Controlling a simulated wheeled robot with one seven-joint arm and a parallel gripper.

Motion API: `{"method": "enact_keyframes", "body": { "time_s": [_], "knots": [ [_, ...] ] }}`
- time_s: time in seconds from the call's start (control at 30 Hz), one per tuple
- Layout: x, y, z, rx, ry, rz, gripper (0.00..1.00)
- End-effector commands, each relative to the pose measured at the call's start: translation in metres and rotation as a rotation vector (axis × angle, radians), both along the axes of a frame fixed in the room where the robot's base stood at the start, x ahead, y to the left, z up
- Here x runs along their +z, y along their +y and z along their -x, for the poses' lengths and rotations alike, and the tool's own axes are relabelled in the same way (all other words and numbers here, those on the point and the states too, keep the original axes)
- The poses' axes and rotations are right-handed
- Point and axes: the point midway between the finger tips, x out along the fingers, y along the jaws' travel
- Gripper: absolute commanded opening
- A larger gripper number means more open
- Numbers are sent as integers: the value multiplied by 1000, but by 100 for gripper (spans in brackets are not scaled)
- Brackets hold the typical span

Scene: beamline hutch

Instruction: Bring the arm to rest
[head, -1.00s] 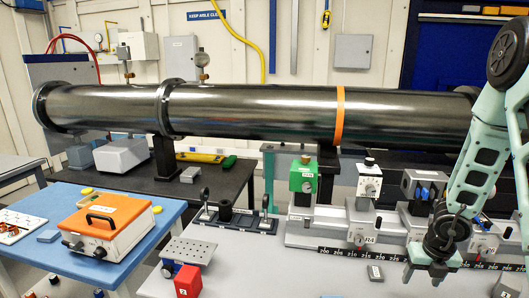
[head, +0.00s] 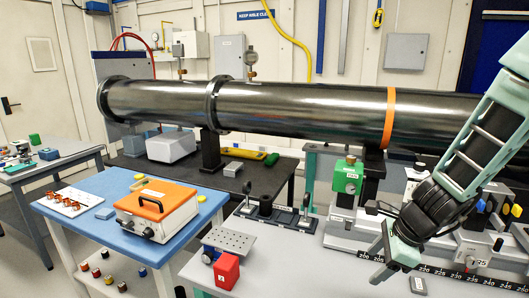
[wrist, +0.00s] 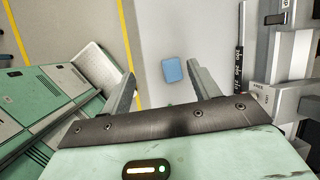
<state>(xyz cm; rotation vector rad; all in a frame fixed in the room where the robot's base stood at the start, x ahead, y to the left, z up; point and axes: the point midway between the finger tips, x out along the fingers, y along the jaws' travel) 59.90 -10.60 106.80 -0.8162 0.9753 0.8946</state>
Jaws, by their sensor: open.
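My gripper (head: 387,262) is at the lower right of the head view, at the end of my mint-green arm, over the front part of the grey bench (head: 300,274). It points downward and holds nothing. In the wrist view the two fingers (wrist: 163,85) stand wide apart. Between and beyond them a small blue block (wrist: 172,69) lies on a pale surface, apart from the fingers.
A rail with a number scale (head: 440,268) and a green block-topped mount (head: 347,177) stand beside my gripper. A long dark tube (head: 290,108) spans behind. A red block (head: 227,270) and a blue table (head: 98,222) with an orange-topped box (head: 155,200) are to the left.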

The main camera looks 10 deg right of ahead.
Motion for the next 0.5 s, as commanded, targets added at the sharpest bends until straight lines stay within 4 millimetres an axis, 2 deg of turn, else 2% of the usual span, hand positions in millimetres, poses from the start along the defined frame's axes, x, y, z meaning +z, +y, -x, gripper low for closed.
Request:
{"method": "enact_keyframes", "body": {
  "time_s": [0.03,0.1,0.17,0.23,0.3,0.4,0.5],
  "knots": [
    [12,38,10,236,-42,23,61],
    [26,82,32,581,-97,63,61],
    [37,116,58,897,-144,105,61],
    [48,147,96,1287,-201,163,61],
    [56,165,132,1650,-245,227,61],
    [64,174,172,2077,-288,316,61],
    [69,173,196,2371,-305,390,61]
  ]
}}
